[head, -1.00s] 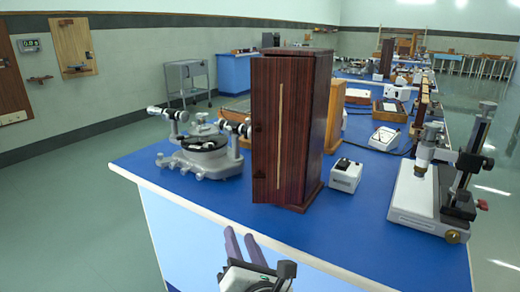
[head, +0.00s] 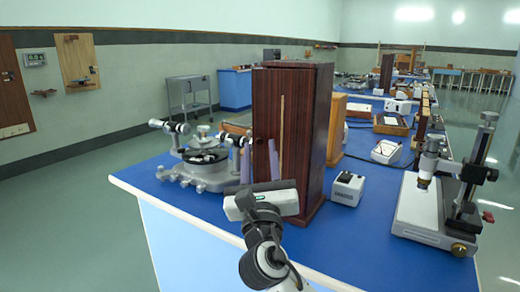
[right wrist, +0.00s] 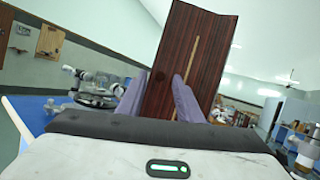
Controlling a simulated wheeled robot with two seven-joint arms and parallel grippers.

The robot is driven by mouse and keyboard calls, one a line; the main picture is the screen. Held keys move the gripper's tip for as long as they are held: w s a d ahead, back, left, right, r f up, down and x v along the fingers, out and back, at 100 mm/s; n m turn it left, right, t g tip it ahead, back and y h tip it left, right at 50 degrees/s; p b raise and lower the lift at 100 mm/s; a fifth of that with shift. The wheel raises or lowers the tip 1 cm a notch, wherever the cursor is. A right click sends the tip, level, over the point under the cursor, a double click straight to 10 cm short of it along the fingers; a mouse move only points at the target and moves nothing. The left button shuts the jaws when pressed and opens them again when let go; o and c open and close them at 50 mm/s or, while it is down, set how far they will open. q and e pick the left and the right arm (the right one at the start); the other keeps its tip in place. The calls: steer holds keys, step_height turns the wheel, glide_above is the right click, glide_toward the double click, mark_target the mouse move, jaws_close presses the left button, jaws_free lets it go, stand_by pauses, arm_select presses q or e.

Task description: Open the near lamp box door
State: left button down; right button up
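The near lamp box (head: 318,150) is a tall dark red-brown wooden box standing upright on the blue bench top. Its door (head: 290,110) is the front face, with a pale vertical strip, and looks shut. A small dark knob (head: 261,141) is at the door's left edge. My right gripper (head: 260,148) is open in front of the door's lower left part, its two purple fingers apart on either side of the knob's line. In the right wrist view the fingers (right wrist: 160,76) straddle the door's left edge; contact cannot be told. My left gripper is not in view.
A grey spectrometer (head: 205,160) stands left of the box. A small white power unit (head: 347,189) sits to its right, and a microscope stand (head: 440,200) at the bench's right end.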

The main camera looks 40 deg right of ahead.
steer(key=shift+w+d+r, duration=0.25)
steer(key=shift+w+d, duration=0.15)
steer(key=shift+w, duration=0.15)
jaws_close()
